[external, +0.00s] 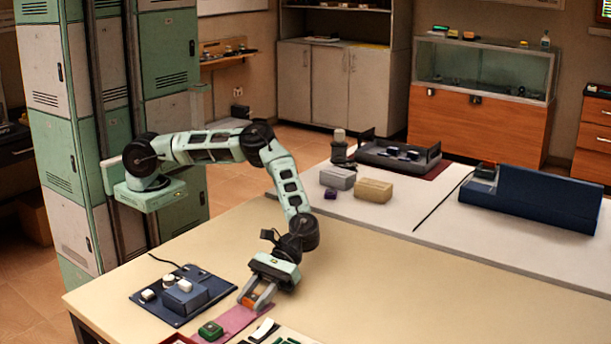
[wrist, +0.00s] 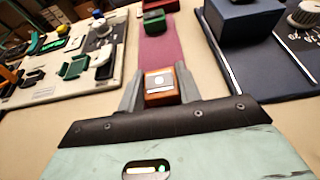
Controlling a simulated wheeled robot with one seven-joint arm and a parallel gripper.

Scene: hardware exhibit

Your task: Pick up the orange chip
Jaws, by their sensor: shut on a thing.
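The orange chip (external: 248,301) is a small orange block between my gripper's fingers, low over the near end of a pink strip. In the wrist view the chip (wrist: 161,86) shows a pale square with a round mark on its face, and a grey finger presses each side of it. My gripper (external: 252,297) is shut on the chip and points down toward the table. The gripper also shows in the wrist view (wrist: 160,92). I cannot tell whether the chip's underside touches the table.
A green block (external: 211,330) sits on the pink strip (external: 236,320). A dark blue board (external: 150,305) with a blue box and white knobs lies to the left. A pale board (wrist: 60,90) with green parts lies on the other side. The table's middle right is bare.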

